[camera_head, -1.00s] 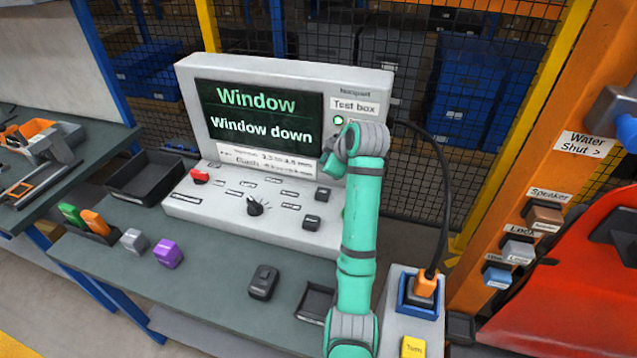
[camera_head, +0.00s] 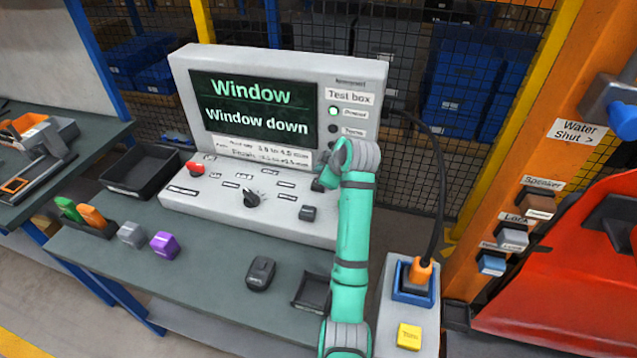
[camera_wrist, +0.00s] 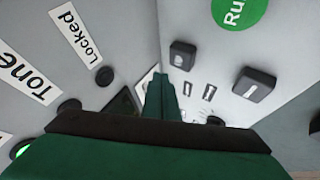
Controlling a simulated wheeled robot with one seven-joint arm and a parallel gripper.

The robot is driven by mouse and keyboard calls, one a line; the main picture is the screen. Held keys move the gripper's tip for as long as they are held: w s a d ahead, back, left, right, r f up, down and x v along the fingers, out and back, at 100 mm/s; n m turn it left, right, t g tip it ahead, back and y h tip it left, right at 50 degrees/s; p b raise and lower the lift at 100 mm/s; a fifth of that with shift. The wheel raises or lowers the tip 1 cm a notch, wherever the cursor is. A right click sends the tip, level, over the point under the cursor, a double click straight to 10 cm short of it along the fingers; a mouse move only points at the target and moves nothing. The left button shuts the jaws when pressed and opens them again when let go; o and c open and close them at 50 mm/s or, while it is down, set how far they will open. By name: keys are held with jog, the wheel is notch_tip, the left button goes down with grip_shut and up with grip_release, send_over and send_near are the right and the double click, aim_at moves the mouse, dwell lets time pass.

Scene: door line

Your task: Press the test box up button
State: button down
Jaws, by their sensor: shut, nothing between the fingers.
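The test box (camera_head: 275,75) stands on the bench, with its screen reading "Window" and "Window down". Two black push buttons sit at the right of its sloping deck. The one nearer the screen (camera_head: 317,185) is partly hidden by my gripper (camera_head: 323,176); the front one (camera_head: 308,213) is clear. In the wrist view both show, one near the upright panel (camera_wrist: 183,55) and one farther out (camera_wrist: 254,85). I cannot read which is up. My gripper's closed tip (camera_wrist: 160,82) points between panel and deck, beside the nearer button; contact cannot be told.
A red switch (camera_head: 195,168) and a black knob (camera_head: 252,198) sit on the deck. A green "Run" button (camera_wrist: 238,10) is close by in the wrist view. A cable runs to an orange plug (camera_head: 420,270) at right. The orange door post (camera_head: 560,110) stands farther right.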

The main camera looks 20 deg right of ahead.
notch_tip(320, 180, down, 2)
jog(key=shift+w+a, duration=0.1)
jog(key=shift+w, duration=0.05)
jog(key=shift+s+d+f, duration=0.1)
jog(key=shift+s+d, duration=0.15)
jog(key=shift+d, duration=0.15)
jog(key=shift+w+a, duration=0.15)
jog(key=shift+a, duration=0.55)
jog(key=shift+d, duration=0.15)
jog(key=shift+d, duration=0.2)
jog(key=shift+f, duration=0.1)
dwell(0.6)
jog(key=shift+f, duration=0.35)
